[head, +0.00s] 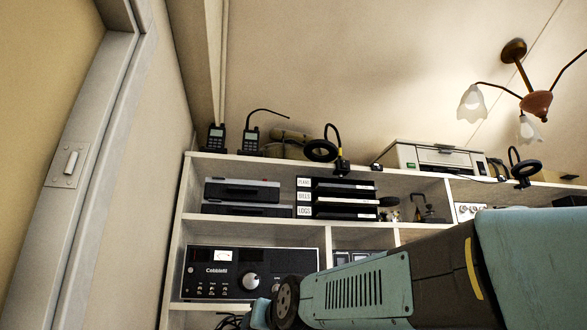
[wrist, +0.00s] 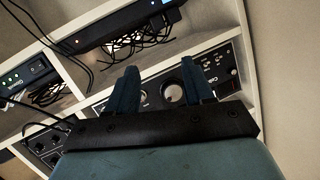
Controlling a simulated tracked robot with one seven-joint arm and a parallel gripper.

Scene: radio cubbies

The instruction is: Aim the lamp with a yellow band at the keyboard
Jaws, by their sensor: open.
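The right lamp (head: 525,169) shows no clear yellow. I see no keyboard in either view. My gripper (wrist: 158,70) is open and empty in the wrist view, its two dark blue fingers apart in front of a radio panel. In the head view my arm hides the lower right shelves.
The white shelf unit (head: 411,185) holds a Cobbletti radio (head: 222,272), labelled black trays (head: 335,198) and a printer (head: 437,157). Two handheld radios (head: 250,140) stand on top at left. Loose cables (wrist: 145,32) hang at the shelves. A door frame is at far left.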

